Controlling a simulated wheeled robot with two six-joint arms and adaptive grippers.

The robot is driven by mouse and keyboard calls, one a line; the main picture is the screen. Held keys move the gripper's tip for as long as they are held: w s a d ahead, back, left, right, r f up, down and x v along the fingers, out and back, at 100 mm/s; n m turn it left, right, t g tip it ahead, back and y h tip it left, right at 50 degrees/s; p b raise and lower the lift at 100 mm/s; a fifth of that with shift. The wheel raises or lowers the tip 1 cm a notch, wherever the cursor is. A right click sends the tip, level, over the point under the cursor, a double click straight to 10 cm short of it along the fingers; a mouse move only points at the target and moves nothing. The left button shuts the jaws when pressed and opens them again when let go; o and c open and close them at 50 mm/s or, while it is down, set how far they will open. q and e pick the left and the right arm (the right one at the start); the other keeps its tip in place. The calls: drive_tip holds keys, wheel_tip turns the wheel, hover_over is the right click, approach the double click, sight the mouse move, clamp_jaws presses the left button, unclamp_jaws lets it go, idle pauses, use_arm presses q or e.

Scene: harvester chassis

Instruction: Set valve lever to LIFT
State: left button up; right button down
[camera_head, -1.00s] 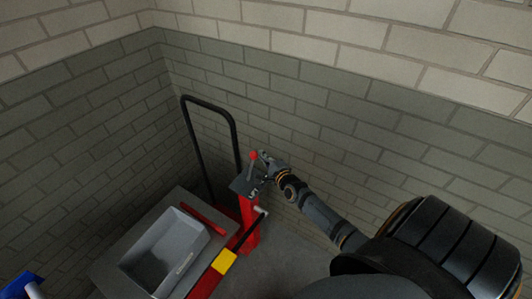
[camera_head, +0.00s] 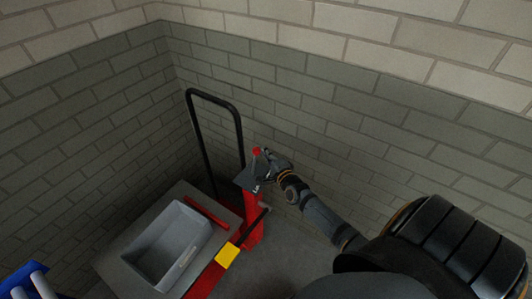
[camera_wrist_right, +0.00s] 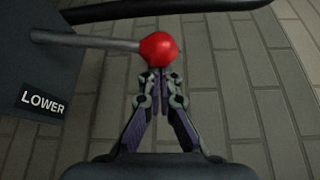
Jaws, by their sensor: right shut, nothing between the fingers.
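The valve lever is a grey rod ending in a red ball knob (camera_wrist_right: 158,49). In the right wrist view the rod (camera_wrist_right: 85,40) runs left from the knob to a dark panel (camera_wrist_right: 45,85) with a white LOWER label. The knob also shows in the head view (camera_head: 256,151), above the dark plate on the red post (camera_head: 252,222). My right gripper (camera_wrist_right: 158,78) is shut and empty. Its fingertips are at the near side of the knob, touching or almost touching it. The LIFT label cannot be read. My left gripper is not in view.
A grey tray (camera_head: 208,232) sits on a grey surface left of the post, with a red bar beside it. A black handle frame (camera_head: 240,130) rises behind. A yellow block (camera_head: 228,256) is on the red beam. Brick walls (camera_head: 330,90) close the corner.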

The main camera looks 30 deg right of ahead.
sight(255, 162)
drive_tip(key=a+n+t+b, duration=0.1)
drive_tip(key=a+n+b, duration=0.1)
drive_tip(key=s+a+n+b, duration=0.1)
drive_tip(key=s+a+n+t+b, duration=0.1)
drive_tip(key=a+n+b, duration=0.1)
drive_tip(key=shift+s+a+r+n+t+b, duration=0.15)
drive_tip(key=shift+a+n+t+b, duration=0.15)
drive_tip(key=shift+b, duration=0.05)
drive_tip(key=shift+s+a+n+t+y+b, duration=0.25)
drive_tip(key=shift+a+n+t+y+b, duration=0.1)
drive_tip(key=shift+a+n+b, duration=0.35)
drive_tip(key=shift+s+a+n+t+y+b, duration=0.3)
drive_tip(key=shift+a+n+b, duration=0.2)
drive_tip(key=shift+n+b, duration=0.35)
